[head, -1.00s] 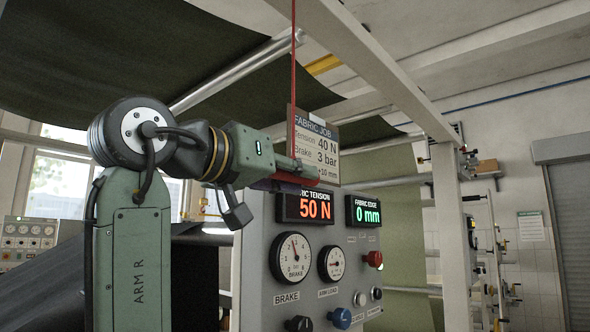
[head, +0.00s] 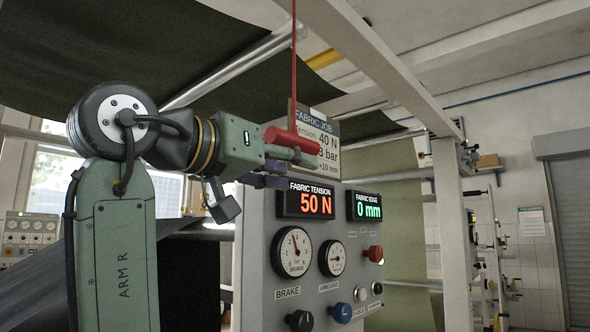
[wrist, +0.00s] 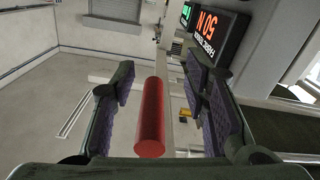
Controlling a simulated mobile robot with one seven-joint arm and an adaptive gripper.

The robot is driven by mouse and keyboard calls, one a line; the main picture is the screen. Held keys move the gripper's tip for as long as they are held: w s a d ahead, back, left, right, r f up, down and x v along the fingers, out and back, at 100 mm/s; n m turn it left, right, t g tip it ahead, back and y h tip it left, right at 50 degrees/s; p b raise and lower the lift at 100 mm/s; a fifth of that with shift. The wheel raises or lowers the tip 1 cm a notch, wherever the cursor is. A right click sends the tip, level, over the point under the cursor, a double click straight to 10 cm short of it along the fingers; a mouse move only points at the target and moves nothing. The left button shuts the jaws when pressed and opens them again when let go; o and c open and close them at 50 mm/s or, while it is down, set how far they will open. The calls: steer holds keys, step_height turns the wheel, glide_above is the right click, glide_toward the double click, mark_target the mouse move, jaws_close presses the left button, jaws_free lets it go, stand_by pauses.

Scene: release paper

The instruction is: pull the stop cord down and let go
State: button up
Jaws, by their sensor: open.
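The red stop cord (head: 293,70) hangs straight down from above, with a red cylindrical handle (head: 290,139) at its lower end. My gripper (head: 284,166) is open, level with the handle or slightly below it, in front of the job sign. In the wrist view the handle (wrist: 151,115) shows between the spread, purple-padded fingers of my gripper (wrist: 160,68), with a gap on each side. The fingers do not close on it. The cord is not clearly visible in the wrist view.
Below and right of my gripper stands a grey control panel (head: 265,245) with gauges and knobs. Its displays read 50 N (head: 310,203) and 0 mm (head: 366,211). A job sign (head: 328,165) is close behind the fingers. A pale overhead beam (head: 375,70) runs above right.

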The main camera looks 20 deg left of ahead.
steer(key=v, duration=1)
steer(key=shift+s, duration=0.1)
